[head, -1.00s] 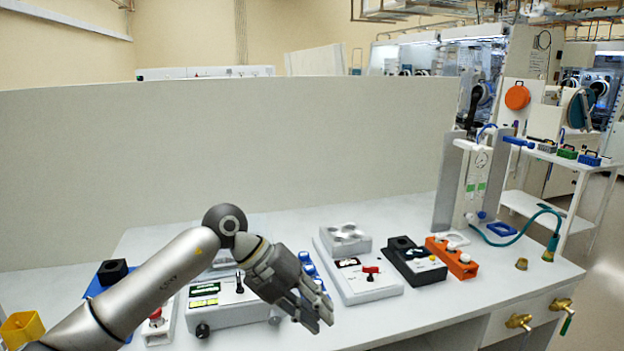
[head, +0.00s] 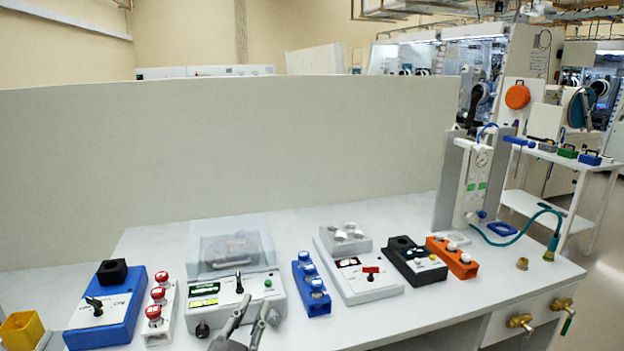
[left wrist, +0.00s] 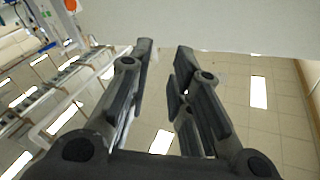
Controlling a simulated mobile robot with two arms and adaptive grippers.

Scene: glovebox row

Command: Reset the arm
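My left gripper (head: 257,312) shows at the bottom of the head view, in front of the grey instrument (head: 236,303) with the clear lid. Only its finger ends are in the picture and the rest of the arm is out of view. In the left wrist view its two fingers (left wrist: 164,72) stand apart with nothing between them, and tiled floor shows through the gap. My right gripper is in neither view.
Brass valves (head: 519,321) jut from the front right.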

